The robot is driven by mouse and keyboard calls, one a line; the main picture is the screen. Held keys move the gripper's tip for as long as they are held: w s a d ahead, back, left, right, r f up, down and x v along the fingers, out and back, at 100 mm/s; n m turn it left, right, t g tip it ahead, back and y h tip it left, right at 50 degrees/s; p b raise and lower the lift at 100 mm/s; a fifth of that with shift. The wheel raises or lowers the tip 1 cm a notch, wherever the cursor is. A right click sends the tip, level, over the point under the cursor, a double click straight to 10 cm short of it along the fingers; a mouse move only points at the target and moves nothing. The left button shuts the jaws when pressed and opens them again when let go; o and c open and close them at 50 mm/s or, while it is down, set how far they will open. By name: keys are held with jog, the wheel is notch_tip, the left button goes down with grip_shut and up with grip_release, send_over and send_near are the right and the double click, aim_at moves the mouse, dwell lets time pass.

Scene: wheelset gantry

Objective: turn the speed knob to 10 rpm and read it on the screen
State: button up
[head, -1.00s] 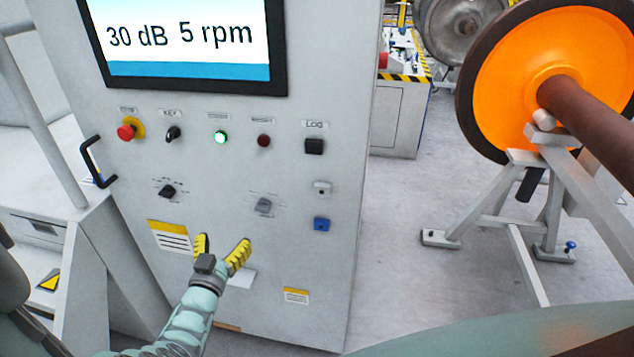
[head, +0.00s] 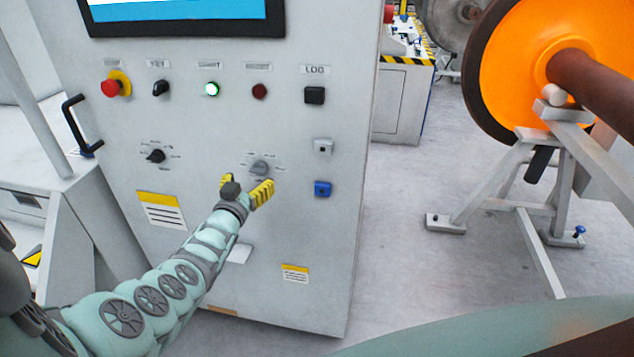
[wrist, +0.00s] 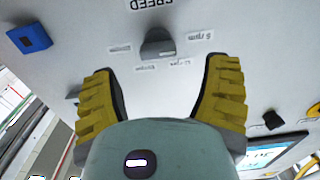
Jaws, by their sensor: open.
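The speed knob (head: 260,168) is a small grey knob on the light grey cabinet front, right of a black knob. In the wrist view the speed knob (wrist: 157,42) sits beyond the gap between my fingers, under an upside-down SPEED label (wrist: 151,3). My gripper (head: 245,186) is open, with yellow ribbed fingers just short of the knob and slightly below it. The fingers (wrist: 160,72) look apart from the knob. The screen (head: 185,12) is cut off at the top, and no reading shows there. A tilted part of the screen (wrist: 268,152) shows in the wrist view, its text unclear.
The black knob (head: 155,156) is left of the speed knob. A red emergency button (head: 110,88), a lit green button (head: 212,90) and a blue part (head: 322,188) are also on the panel. An orange wheel (head: 520,75) on a stand is to the right.

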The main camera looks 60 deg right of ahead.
aim_at(258, 174)
jog(key=b+x, duration=0.4)
jog(key=shift+s+f, duration=0.2)
jog(key=shift+f, duration=0.1)
jog(key=shift+w+d+r+b, duration=0.25)
jog(key=shift+d+b, duration=0.25)
jog(key=shift+d, duration=0.2)
jog(key=shift+o, duration=0.3)
jog(key=shift+w+a, duration=0.1)
jog(key=c, duration=1.3)
jog(key=shift+o, duration=0.2)
jog(key=m+p, duration=0.1)
jog(key=m, duration=0.4)
jog(key=shift+m, duration=0.3)
jog(key=m, duration=0.5)
jog(key=shift+f+m, duration=0.15)
jog(key=shift+m, duration=0.55)
